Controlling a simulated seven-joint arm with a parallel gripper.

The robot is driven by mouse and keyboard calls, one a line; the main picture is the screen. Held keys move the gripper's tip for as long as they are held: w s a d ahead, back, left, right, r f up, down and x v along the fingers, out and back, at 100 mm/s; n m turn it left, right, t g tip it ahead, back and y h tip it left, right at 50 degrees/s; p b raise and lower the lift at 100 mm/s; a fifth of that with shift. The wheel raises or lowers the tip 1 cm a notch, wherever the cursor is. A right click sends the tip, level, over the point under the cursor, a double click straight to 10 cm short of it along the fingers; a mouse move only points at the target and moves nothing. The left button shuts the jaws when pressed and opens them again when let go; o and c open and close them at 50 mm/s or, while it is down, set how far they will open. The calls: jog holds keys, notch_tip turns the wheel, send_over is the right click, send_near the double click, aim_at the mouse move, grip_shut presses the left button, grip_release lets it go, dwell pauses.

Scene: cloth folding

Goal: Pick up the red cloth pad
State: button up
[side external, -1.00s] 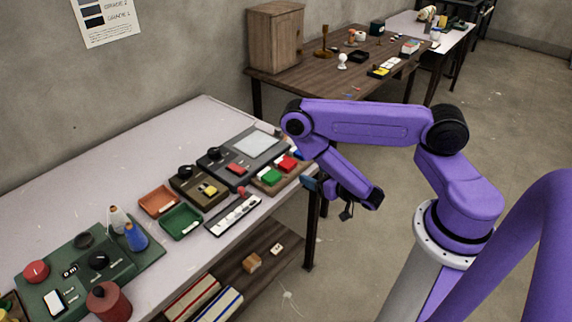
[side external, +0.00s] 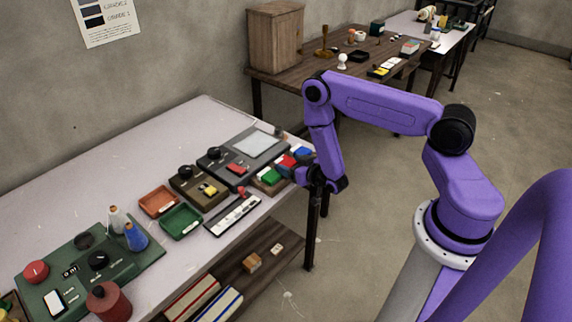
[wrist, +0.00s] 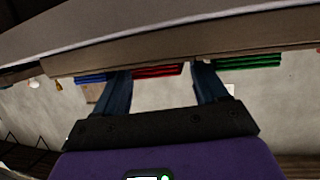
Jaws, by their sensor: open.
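The red cloth pad (side external: 287,161) lies between a green and a blue pad at the right end of the near table. In the wrist view it shows as a layered red stack (wrist: 157,71), lined up with the gap between my fingers. My gripper (wrist: 160,82) is open, with nothing between its fingers. In the side view my gripper (side external: 303,174) is at the table's right edge, close beside the pads. The side view does not show clearly how far the fingertips are from the red pad.
The green pad (side external: 269,175) and the blue pad (side external: 303,153) flank the red one closely. A grey device with a screen (side external: 255,143) stands to the left. The orange tray (side external: 158,201) and green tray (side external: 181,221) lie further left. Open floor is right of the table.

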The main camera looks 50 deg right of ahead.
jog(key=shift+w, duration=0.25)
jog(key=c, duration=0.8)
jog(key=shift+r, duration=0.1)
